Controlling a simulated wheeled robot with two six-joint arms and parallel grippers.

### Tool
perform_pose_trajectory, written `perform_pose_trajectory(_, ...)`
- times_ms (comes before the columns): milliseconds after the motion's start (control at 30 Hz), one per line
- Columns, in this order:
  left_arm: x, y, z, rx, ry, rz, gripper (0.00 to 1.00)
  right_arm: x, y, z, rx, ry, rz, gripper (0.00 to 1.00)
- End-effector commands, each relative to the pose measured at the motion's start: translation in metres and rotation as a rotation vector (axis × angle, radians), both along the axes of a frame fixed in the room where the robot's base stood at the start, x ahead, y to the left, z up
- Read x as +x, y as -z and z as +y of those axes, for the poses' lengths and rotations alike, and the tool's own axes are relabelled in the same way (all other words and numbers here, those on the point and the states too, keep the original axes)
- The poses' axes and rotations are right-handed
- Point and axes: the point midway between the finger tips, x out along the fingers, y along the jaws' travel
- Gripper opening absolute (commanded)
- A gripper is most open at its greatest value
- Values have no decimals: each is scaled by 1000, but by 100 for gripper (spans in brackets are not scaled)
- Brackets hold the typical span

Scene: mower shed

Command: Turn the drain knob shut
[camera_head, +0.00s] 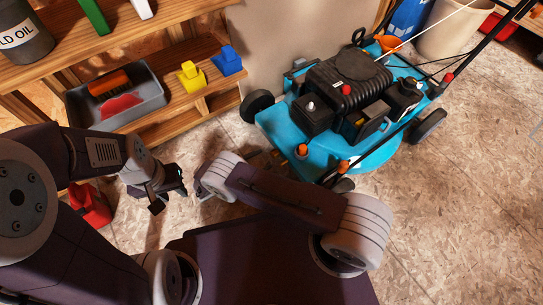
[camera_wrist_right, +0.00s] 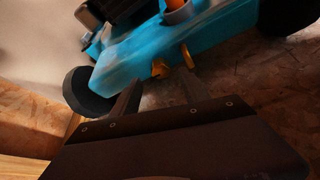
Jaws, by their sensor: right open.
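The blue mower (camera_head: 282,132) stands on the floor at the upper middle and right. In the right wrist view, two small yellow-orange parts, seemingly the drain knob (camera_wrist_right: 159,68) and a piece beside it (camera_wrist_right: 187,56), show under the edge of its blue deck (camera_wrist_right: 135,62). My right gripper (camera_wrist_right: 160,84) is open, its fingers pointing at the deck edge with the yellow-orange parts near the fingertips; I cannot tell whether they touch. My forearm mostly hides it in the head view. My left gripper (camera_head: 172,193) hangs apart from the mower; its opening is unclear.
A wooden shelf (camera_head: 160,122) at the upper left holds a grey tray (camera_head: 140,113), a yellow block (camera_head: 191,78) and a blue block (camera_head: 228,62). A dark oil can (camera_head: 25,40) stands above. A red object (camera_head: 92,207) is on the floor at left.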

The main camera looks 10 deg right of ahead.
Motion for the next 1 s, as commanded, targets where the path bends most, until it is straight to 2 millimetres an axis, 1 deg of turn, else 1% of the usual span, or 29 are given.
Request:
perform_pose_trajectory(33, 0, 12, 0, 0, 0, 0, 36, 5, 11, -11, 0, 5, 1, 53)
perform_pose_trajectory(100, 0, 19, 0, 0, 0, 0, 36, 11, 16, -22, 0, 4, 1, 53)
perform_pose_trajectory(200, 0, 27, 0, 0, 0, 0, 36, 19, 22, -37, 0, 3, 0, 53)
perform_pose_trajectory(300, 0, 32, 0, 0, 0, 0, 36, 24, 24, -46, 1, 2, 0, 53)
perform_pose_trajectory(400, 0, 33, 0, 0, 0, 0, 36, 26, 24, -50, 1, 1, 0, 53)
perform_pose_trajectory(600, 0, 32, 0, 0, 0, 0, 36, 26, 23, -50, 1, 0, -1, 53)
perform_pose_trajectory(633, 0, 32, 0, 0, 0, 0, 36, 26, 23, -50, 1, 0, -1, 50)
perform_pose_trajectory(667, 0, 32, 0, 0, 0, 0, 36, 26, 23, -50, 1, 0, -1, 42)
perform_pose_trajectory(700, 0, 32, 0, 0, 0, 0, 36, 26, 23, -50, 1, 0, -1, 31)
perform_pose_trajectory(767, 0, 32, 0, 0, 0, 0, 36, 26, 23, -50, 1, 0, -1, 14)
perform_pose_trajectory(800, 0, 32, 0, 0, 0, 0, 36, 26, 23, -50, 1, 0, -1, 3)
perform_pose_trajectory(833, 0, 32, 0, 0, 0, 0, 36, 26, 23, -50, 1, 0, -1, 0)
perform_pose_trajectory(1000, 0, 31, 0, 0, 0, 0, 36, 26, 22, -50, 4, 0, -6, 0)
